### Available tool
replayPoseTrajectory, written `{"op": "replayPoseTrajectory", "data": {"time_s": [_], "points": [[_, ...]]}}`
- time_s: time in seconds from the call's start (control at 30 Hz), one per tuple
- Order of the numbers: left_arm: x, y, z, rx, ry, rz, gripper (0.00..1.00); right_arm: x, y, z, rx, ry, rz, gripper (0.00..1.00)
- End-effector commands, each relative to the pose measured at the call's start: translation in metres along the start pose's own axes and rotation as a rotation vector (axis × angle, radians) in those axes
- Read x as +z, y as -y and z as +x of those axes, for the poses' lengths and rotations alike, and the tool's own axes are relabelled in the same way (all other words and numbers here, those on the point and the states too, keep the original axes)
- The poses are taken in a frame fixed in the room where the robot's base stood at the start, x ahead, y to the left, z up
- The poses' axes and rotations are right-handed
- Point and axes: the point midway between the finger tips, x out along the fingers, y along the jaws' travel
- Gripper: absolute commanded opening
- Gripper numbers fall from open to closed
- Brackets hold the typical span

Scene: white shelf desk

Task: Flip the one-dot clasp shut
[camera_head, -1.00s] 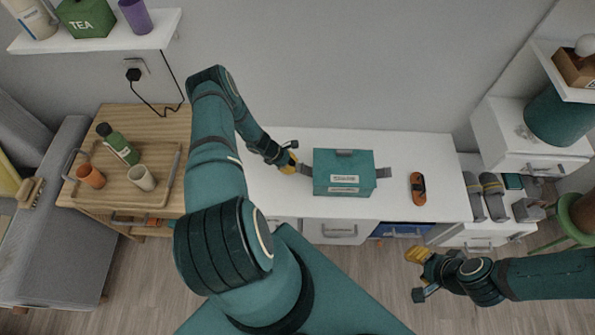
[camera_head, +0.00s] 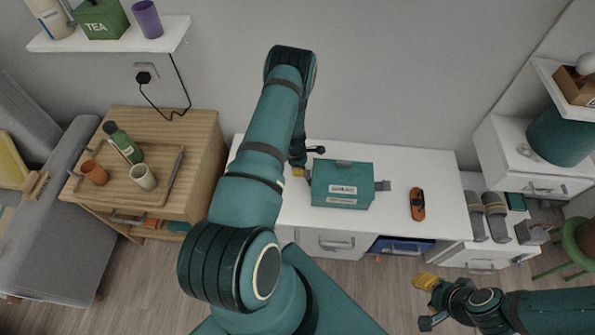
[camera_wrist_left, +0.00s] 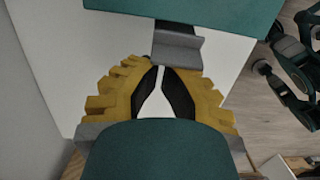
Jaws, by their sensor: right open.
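A teal box (camera_head: 341,187) with pale labels on its front stands on the white desk. A grey clasp flap (camera_head: 382,185) sticks out from its right side, and another grey piece (camera_head: 344,163) shows at its top back edge. In the left wrist view a grey clasp flap (camera_wrist_left: 178,48) juts from the box (camera_wrist_left: 215,12). No dots can be made out. My left gripper (camera_wrist_left: 160,70) has its fingertips together just short of this flap, holding nothing; in the head view it is at the box's left side, partly hidden by my arm. My right gripper (camera_head: 420,280) is open and empty, in front of the desk.
An orange and black tool (camera_head: 417,204) lies on the desk (camera_head: 440,170) right of the box. A wooden tray (camera_head: 170,185) with a bottle and cups is on the left cabinet. Grey slippers (camera_head: 485,215) lie at the right.

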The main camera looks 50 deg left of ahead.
Motion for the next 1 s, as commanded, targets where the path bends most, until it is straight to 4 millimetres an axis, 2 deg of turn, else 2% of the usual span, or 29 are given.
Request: {"op": "replayPoseTrajectory", "data": {"time_s": [0.1,1.0], "points": [[0.007,0.000,-0.003,0.000,0.001,0.001,0.00,-0.001,-0.001,0.004,0.000,-0.002,0.000,0.47],[0.008,0.000,-0.019,0.000,0.002,0.000,0.00,-0.001,0.002,-0.005,0.000,-0.002,0.000,0.47]]}}
